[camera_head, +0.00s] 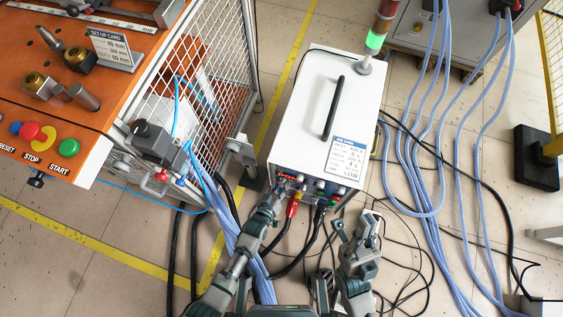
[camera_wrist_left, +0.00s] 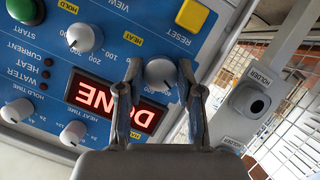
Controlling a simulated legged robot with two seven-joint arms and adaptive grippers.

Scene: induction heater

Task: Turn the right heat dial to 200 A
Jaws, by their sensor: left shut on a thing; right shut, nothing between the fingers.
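The white induction heater box (camera_head: 312,110) stands on the floor; its front panel is mostly hidden in the head view. In the left wrist view the blue panel appears upside down, with a lit red display (camera_wrist_left: 110,103) reading DONE. My left gripper (camera_head: 279,190) is at the panel's left end. In the left wrist view its fingers (camera_wrist_left: 160,78) are shut on a grey dial (camera_wrist_left: 160,71), one on each side. I cannot tell its exact setting. Another grey dial (camera_wrist_left: 85,37), by the HOLD label, is untouched. My right gripper (camera_head: 358,226) is shut and empty, apart from the box.
A grey holder (camera_wrist_left: 249,101) stands beside the panel. Two smaller knobs (camera_wrist_left: 72,133) and a yellow reset button (camera_wrist_left: 192,15) are nearby. Blue hoses (camera_head: 236,239) and black cables run below the box. An orange workbench (camera_head: 60,110) and mesh cage stand left.

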